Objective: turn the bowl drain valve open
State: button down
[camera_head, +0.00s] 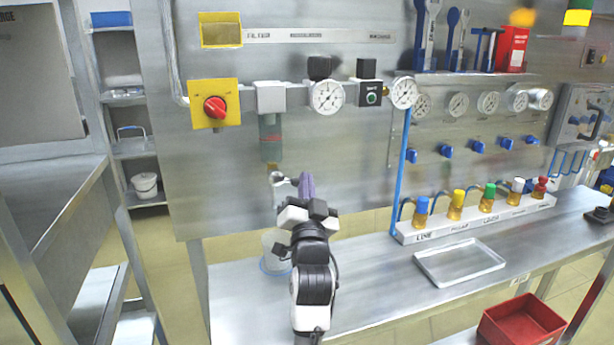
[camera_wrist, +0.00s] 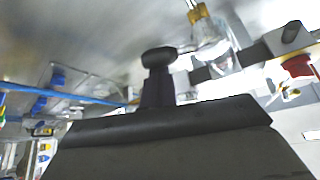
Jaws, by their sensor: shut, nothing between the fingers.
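The filter bowl (camera_head: 270,138) hangs clear and greenish below a grey block on the steel panel. Its drain valve (camera_head: 278,178) is at the bottom, with brass and a rounded silvery end. My gripper (camera_head: 306,182) is shut and empty, pointing up just right of the valve; I cannot tell whether they touch. In the wrist view, which looks upside down, the bowl (camera_wrist: 208,42) and brass drain fitting (camera_wrist: 196,13) are near the top, beyond and right of my dark shut fingertips (camera_wrist: 158,58). The valve's lever position is unclear.
A clear cup (camera_head: 270,262) stands on the steel bench (camera_head: 240,310) below the bowl, partly behind my arm. A blue pipe (camera_head: 401,170) runs down the panel to the right. A bottle rack (camera_head: 470,221) and a shallow tray (camera_head: 459,264) occupy the bench's right side.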

jog(key=a+f+m+g+h+b, duration=0.2)
jog(key=m+b, duration=0.1)
jog(key=m, duration=0.4)
jog(key=s+a+f+m+g+h+b, duration=0.1)
jog(key=a+f+m+g+h+b, duration=0.1)
jog(key=m, duration=0.5)
jog(key=shift+s+f+g+h+b, duration=0.2)
jog(key=shift+g+h+b, duration=0.35)
jog(key=shift+b, duration=0.5)
jog(key=shift+a, duration=0.2)
